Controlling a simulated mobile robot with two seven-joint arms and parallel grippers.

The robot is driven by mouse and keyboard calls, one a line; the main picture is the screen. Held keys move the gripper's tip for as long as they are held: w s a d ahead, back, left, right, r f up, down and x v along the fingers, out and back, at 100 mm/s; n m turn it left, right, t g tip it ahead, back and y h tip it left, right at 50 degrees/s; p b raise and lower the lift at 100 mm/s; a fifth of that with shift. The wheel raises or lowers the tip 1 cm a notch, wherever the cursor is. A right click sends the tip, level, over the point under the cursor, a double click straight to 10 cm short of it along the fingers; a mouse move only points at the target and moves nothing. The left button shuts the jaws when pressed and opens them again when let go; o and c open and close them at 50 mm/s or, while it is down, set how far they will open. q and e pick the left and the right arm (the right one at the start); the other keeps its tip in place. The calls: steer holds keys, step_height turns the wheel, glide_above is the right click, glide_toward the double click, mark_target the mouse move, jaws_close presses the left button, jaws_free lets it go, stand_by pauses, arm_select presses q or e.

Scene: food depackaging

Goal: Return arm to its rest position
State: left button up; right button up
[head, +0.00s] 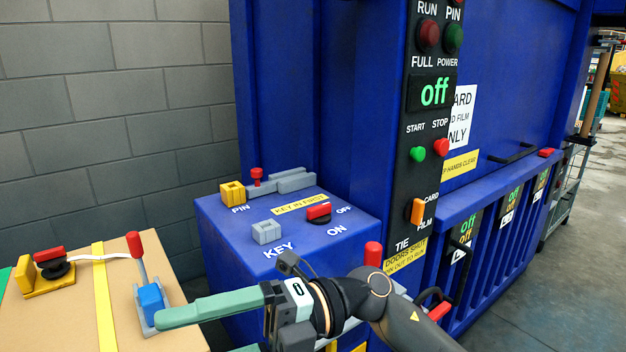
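My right gripper (165,318) reaches in from the lower right, its long green fingers pointing left over the cardboard box top. Its fingertips overlap the grey base of a small blue block (151,298) with a red-tipped lever (136,245); I cannot tell whether they touch. The fingers are seen edge-on as nearly one green shape, so their opening is unclear. No object shows clearly between them. My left gripper is not in view.
A cardboard box (75,310) at lower left carries a red-handled key (49,255) on a yellow holder. A blue machine (330,100) with a control panel showing "off" stands behind my arm. Open floor (585,230) lies at right.

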steer(key=w+d+f+m+t+y+p, duration=0.1)
steer(key=w+d+m+t+y, duration=0.3)
steer(key=m+t, duration=0.4)
steer(key=w+d+m+t+y+p, duration=0.1)
steer(key=w+d+m+t+y, duration=0.15)
steer(key=w+m+t, duration=0.45)
steer(key=w+d+f+m+t+h+p, duration=0.1)
steer(key=d+f+m+t+h, duration=0.45)
steer(key=f+m+h, duration=0.35)
steer(key=w+d+f+m+t+h+p, duration=0.1)
steer(key=w+d+f+m+t+h, duration=0.1)
steer(key=d+f+m+t+h, duration=0.55)
steer(key=s+d+f+m+g+h, duration=0.2)
steer(key=s+d+f+m+g, duration=0.2)
steer(key=s+f, duration=0.5)
steer(key=s+d+f+m+g+h+p, duration=0.1)
steer(key=s+d+f+m+g, duration=0.4)
steer(key=s+f, duration=0.5)
step_height(320, 180, down, 5)
steer(key=shift+r+g+h, duration=0.2)
steer(key=shift+g+h, duration=0.4)
steer(key=shift+h, duration=0.3)
